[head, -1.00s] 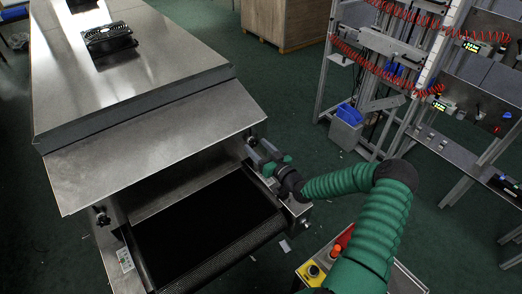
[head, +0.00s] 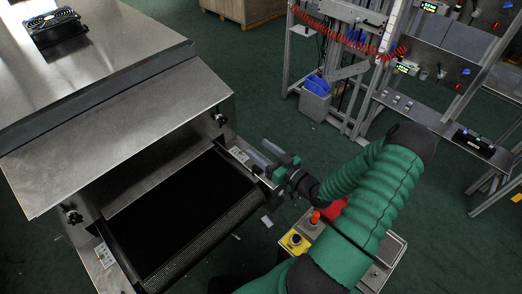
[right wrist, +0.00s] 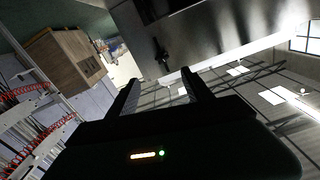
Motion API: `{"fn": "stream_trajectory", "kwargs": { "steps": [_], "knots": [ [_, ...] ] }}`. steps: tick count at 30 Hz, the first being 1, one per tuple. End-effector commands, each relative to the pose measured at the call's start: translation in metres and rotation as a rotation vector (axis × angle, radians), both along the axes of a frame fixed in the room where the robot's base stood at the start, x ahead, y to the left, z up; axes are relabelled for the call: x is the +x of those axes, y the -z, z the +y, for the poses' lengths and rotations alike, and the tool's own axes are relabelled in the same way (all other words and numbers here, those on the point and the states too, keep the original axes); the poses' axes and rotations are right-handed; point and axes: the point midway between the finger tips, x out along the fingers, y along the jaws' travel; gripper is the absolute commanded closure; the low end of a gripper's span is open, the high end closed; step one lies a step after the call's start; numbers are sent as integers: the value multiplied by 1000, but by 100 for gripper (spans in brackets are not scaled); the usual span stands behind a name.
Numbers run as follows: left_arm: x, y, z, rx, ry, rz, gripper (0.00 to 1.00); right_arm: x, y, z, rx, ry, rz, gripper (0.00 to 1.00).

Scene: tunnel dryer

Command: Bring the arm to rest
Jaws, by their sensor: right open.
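My right arm comes in from the lower right of the head view in a green sleeve. My right gripper (head: 262,152) is by the right side of the dryer's belt opening, just above the side rail. In the right wrist view its two fingers (right wrist: 160,92) stand apart with nothing between them. I cannot tell whether the gripper touches the dryer. The tunnel dryer (head: 120,125) is a steel housing with a black belt (head: 180,215) running out of its front. My left gripper is not in view.
A control box (head: 297,240) with a yellow-ringed button and a red-orange lamp stands below my right arm. A steel rack with red coiled hoses (head: 350,42) and a blue-filled grey bin (head: 315,100) stands at the back right. A wooden crate (head: 243,10) is behind. Green floor lies between.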

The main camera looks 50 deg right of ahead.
Motion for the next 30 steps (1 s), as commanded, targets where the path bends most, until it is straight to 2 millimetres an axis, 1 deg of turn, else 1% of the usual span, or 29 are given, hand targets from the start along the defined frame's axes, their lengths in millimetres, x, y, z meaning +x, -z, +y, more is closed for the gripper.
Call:
{"fn": "stream_trajectory", "kwargs": {
  "steps": [8, 11, 14, 15, 17, 18, 19, 20, 21, 23, 24, 26, 27, 30],
  "knots": [
    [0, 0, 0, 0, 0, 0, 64, 1, 0, 1, -1, -3, 4, 41],
    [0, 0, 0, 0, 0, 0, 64, 12, 11, 13, -9, -41, 84, 41],
    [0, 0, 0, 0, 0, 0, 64, 32, 39, 43, -40, -123, 306, 41],
    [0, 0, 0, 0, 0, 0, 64, 38, 50, 57, -63, -154, 422, 41],
    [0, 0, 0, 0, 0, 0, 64, 41, 64, 78, -104, -187, 600, 41],
    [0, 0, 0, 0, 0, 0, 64, 40, 68, 91, -131, -199, 707, 41],
    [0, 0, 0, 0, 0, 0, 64, 38, 68, 100, -151, -200, 781, 41],
    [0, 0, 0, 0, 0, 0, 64, 36, 67, 110, -169, -200, 849, 41],
    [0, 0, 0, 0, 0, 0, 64, 32, 63, 123, -189, -194, 929, 41],
    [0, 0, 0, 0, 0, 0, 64, 22, 52, 146, -205, -181, 1034, 41],
    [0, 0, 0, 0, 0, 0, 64, 14, 42, 164, -207, -173, 1093, 41],
    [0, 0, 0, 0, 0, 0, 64, -1, 28, 192, -193, -166, 1167, 41],
    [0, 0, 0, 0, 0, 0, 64, -12, 20, 210, -176, -168, 1205, 41],
    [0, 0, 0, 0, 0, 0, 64, -38, 4, 251, -123, -187, 1281, 41]
  ]
}}
